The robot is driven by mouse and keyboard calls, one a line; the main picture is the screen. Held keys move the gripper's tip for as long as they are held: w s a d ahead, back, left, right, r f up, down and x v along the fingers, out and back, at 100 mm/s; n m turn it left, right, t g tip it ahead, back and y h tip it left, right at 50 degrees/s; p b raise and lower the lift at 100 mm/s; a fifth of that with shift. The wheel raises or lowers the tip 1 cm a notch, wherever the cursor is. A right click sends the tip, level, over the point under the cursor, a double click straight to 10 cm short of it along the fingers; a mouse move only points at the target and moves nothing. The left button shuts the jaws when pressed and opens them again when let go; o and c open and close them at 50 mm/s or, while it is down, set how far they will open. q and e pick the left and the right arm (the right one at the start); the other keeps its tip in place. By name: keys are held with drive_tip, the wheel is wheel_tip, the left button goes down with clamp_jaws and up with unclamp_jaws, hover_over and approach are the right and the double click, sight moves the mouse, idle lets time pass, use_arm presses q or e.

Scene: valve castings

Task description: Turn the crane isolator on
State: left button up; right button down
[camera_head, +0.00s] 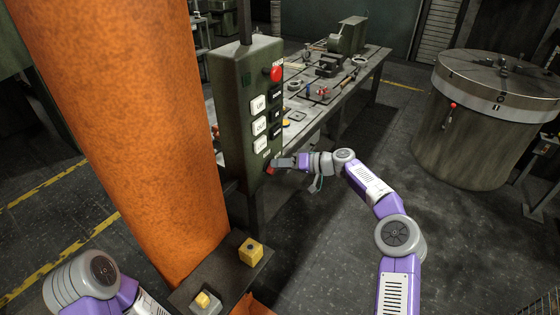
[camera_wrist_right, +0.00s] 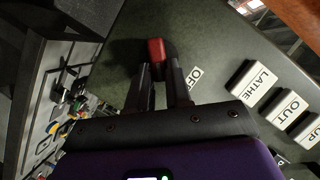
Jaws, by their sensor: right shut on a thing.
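The crane isolator is a small red-tipped switch (camera_head: 269,170) low on the front of the green control box (camera_head: 236,130). In the right wrist view its red end (camera_wrist_right: 156,48) shows just beyond my fingertips, with a label reading roughly "OFF" (camera_wrist_right: 194,77) to the right. My right gripper (camera_head: 278,163) is at the switch, its two fingers closed on the switch's dark part, which they largely hide; it also shows in the wrist view (camera_wrist_right: 159,72). My left arm enters at the lower left of the head view; its gripper is out of sight.
White and black push buttons (camera_head: 259,127) and a red knob (camera_head: 274,73) sit above the switch. An orange column (camera_head: 125,120) stands left of the box. A workbench (camera_head: 350,75) with tools lies behind. Floor to the right is open up to a round machine (camera_head: 475,125).

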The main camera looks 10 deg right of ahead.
drive_tip(key=shift+w+d+f+m+y+b, duration=0.2)
drive_tip(key=shift+m+y, duration=0.35)
drive_tip(key=shift+m, duration=0.6)
drive_tip(key=shift+s+a+f+m+y+b, duration=0.1)
drive_tip(key=shift+f+m+y, duration=0.15)
drive_tip(key=shift+m+y, duration=0.6)
drive_tip(key=shift+w+d+f+m+y+b, duration=0.15)
drive_tip(key=shift+f+m+y, duration=0.15)
drive_tip(key=shift+m, duration=1.1)
drive_tip(key=c, duration=1)
unclamp_jaws()
drive_tip(key=shift+c, duration=0.2)
drive_tip(key=v, duration=0.7)
drive_tip(key=shift+d, duration=0.3)
drive_tip(key=shift+s, duration=0.15)
